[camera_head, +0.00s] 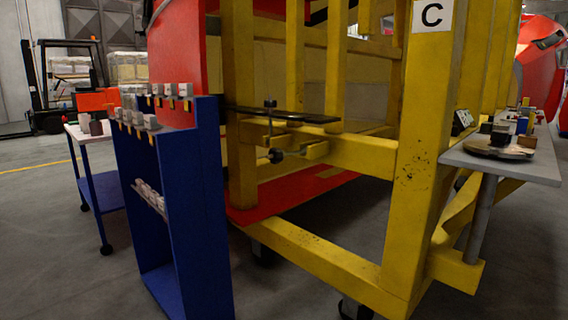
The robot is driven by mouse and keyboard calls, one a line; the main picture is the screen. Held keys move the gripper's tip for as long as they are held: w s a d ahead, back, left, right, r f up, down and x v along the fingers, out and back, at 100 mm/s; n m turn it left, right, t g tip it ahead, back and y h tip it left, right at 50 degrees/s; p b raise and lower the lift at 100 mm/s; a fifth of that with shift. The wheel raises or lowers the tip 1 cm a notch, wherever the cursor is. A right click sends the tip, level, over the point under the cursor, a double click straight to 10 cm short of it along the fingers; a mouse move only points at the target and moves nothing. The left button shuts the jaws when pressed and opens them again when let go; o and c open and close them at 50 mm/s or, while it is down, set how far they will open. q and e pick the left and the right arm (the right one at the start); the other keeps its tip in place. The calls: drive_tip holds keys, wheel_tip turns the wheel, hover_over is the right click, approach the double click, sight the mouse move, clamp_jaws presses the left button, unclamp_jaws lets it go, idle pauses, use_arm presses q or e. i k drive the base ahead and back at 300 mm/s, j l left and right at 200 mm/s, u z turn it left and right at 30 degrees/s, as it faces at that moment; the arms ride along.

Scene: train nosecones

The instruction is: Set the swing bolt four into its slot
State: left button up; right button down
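A small dark swing bolt (270,104) with a knob on top stands upright at the dark flat plate (300,117) on the yellow frame. Below it, another dark knobbed bolt (276,156) sticks out sideways beside a yellow bracket (314,150). No number shows on either, so I cannot tell which is bolt four. The slots are too small to make out. Neither of my grippers is in view.
The yellow frame (418,180) marked C fills the middle and right. A blue rack (190,200) with small grey blocks stands close at left. A grey side shelf (545,168) with loose items juts out at right. A cart (90,180) and forklift (60,90) stand behind left.

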sight(288, 153)
drive_tip(key=i+j+z, duration=0.1)
drive_tip(key=z, duration=0.25)
drive_tip(key=i+j+z, duration=0.15)
drive_tip(key=z, duration=0.2)
drive_tip(key=i+j+z, duration=0.2)
drive_tip(key=z, duration=0.15)
drive_tip(key=i+j+z, duration=0.1)
drive_tip(key=j, duration=0.25)
drive_tip(key=i+j, duration=0.3)
drive_tip(key=i+j+z, duration=0.15)
drive_tip(key=j, duration=0.35)
drive_tip(key=i+j, duration=0.25)
drive_tip(key=j, duration=0.15)
drive_tip(key=z, duration=0.05)
